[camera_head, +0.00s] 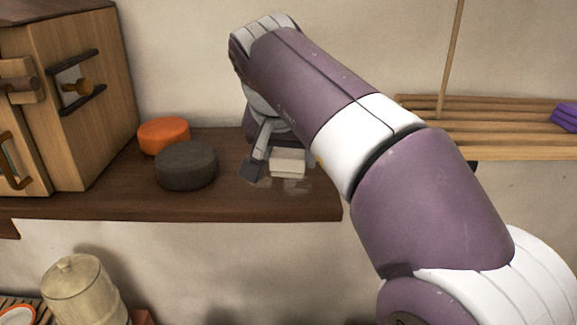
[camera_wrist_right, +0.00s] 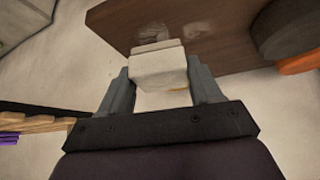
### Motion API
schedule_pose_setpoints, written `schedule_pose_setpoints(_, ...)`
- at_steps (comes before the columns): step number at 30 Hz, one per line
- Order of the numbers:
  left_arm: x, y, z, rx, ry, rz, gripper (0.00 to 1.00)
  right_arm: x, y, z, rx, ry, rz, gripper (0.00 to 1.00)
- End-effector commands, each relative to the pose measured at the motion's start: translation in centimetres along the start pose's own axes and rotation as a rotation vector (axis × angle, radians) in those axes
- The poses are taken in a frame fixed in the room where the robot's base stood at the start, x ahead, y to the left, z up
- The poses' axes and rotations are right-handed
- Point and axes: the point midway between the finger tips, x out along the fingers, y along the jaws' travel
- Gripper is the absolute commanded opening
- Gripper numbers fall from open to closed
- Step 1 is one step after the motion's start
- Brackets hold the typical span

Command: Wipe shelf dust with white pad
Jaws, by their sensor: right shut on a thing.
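The white pad (camera_head: 288,163) is a small pale block at the right end of the dark wooden shelf (camera_head: 110,206). My right gripper (camera_head: 272,165) is shut on the pad, which also shows between the two fingers in the right wrist view (camera_wrist_right: 158,68). Pale dust smudges (camera_head: 262,183) lie on the shelf around the pad, and smudges also show just beyond it in the right wrist view (camera_wrist_right: 153,38). I cannot tell whether the pad touches the shelf. My left gripper is not in view.
A dark grey round block (camera_head: 186,167) and an orange round one (camera_head: 163,134) sit left of the pad. A wooden cabinet (camera_head: 105,95) stands at the shelf's left. A slatted rack (camera_head: 490,128) is on the right. A pale jar (camera_head: 82,292) stands below.

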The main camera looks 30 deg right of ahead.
Motion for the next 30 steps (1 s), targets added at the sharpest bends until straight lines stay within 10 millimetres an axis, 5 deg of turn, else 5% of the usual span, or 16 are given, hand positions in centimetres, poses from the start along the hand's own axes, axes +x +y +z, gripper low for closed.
schedule_pose_setpoints(30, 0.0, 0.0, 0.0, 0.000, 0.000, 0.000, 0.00, -2.8, 0.0, -1.8, -0.001, 0.000, 0.001, 0.39)
